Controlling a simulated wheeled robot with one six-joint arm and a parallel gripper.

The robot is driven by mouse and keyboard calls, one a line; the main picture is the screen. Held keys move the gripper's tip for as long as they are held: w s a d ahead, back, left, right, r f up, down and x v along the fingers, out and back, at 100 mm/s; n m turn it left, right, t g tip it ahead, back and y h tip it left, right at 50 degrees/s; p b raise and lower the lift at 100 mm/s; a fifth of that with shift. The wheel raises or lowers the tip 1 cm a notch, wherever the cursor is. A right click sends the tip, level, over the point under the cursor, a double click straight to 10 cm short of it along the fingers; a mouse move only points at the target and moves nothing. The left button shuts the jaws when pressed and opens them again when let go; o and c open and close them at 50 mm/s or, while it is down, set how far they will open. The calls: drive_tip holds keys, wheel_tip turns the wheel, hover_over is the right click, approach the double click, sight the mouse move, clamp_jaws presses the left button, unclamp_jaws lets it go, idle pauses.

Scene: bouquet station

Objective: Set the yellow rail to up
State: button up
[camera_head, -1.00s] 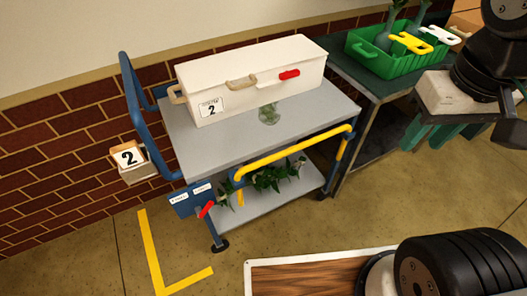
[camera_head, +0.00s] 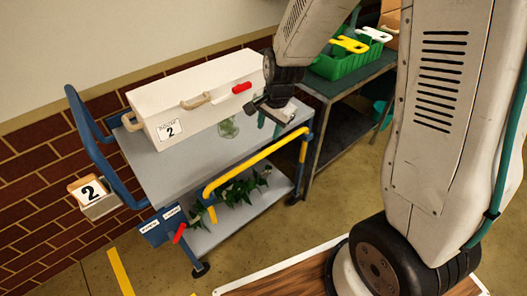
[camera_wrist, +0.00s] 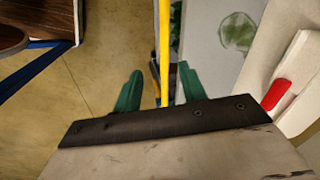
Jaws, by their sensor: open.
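The yellow rail (camera_head: 255,166) runs along the near side of the grey cart (camera_head: 175,170), close to the height of its top shelf, with bent ends going down. I cannot tell whether it is latched. My gripper (camera_head: 269,122) is open and empty above the cart's right part, near the rail's right end. In the wrist view the rail (camera_wrist: 164,40) runs between the two green fingers of the gripper (camera_wrist: 160,90). Its depth relative to the fingertips is unclear. A blue plate with two small labels (camera_head: 160,225) and a red lever (camera_head: 180,233) sits at the cart's left end.
Greenery (camera_head: 238,190) lies on the lower shelf. A green crate (camera_head: 340,66) is on the table behind. Floor in front is clear.

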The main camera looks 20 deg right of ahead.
sight(263, 153)
drive_tip(key=w+f, duration=0.1)
drive_tip(key=f, duration=0.3)
drive_tip(key=w+f+m, duration=0.1)
drive_tip(key=f, duration=0.4)
drive_tip(key=w+f+m, duration=0.1)
drive_tip(key=w+f, duration=0.1)
drive_tip(key=f, duration=0.3)
drive_tip(key=shift+a+f, duration=0.15)
drive_tip(key=shift+f, duration=0.05)
clamp_jaws()
drive_tip(key=shift+r, duration=0.1)
